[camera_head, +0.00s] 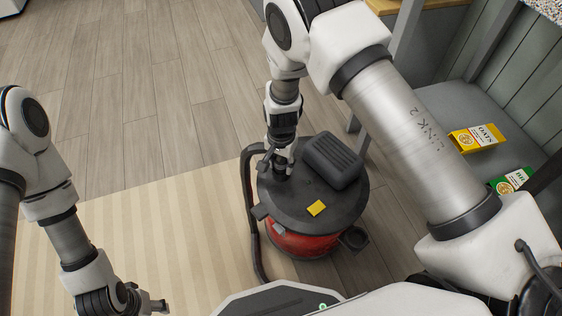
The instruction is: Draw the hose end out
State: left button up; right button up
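A drum vacuum (303,243) with a red body and a dark round lid (285,210) stands upright below the middle of the view. Its black hose (250,205) runs down the left side of the drum, and its upper end bends toward the lid's far left edge. My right gripper (273,168) points down at that edge, close beside the upper hose end. The fingers are small and dark there, so I cannot tell whether they touch or grip the hose. My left gripper (158,305) is low at the bottom edge, over the striped mat and away from the vacuum.
A striped beige mat (170,225) lies left of the vacuum on the wood floor. Yellow (476,138) and green (511,181) boxes lie on a grey surface at right. Floor beyond is clear.

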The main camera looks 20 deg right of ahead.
jog(key=shift+r+p, duration=3.05)
jog(key=shift+p, duration=0.05)
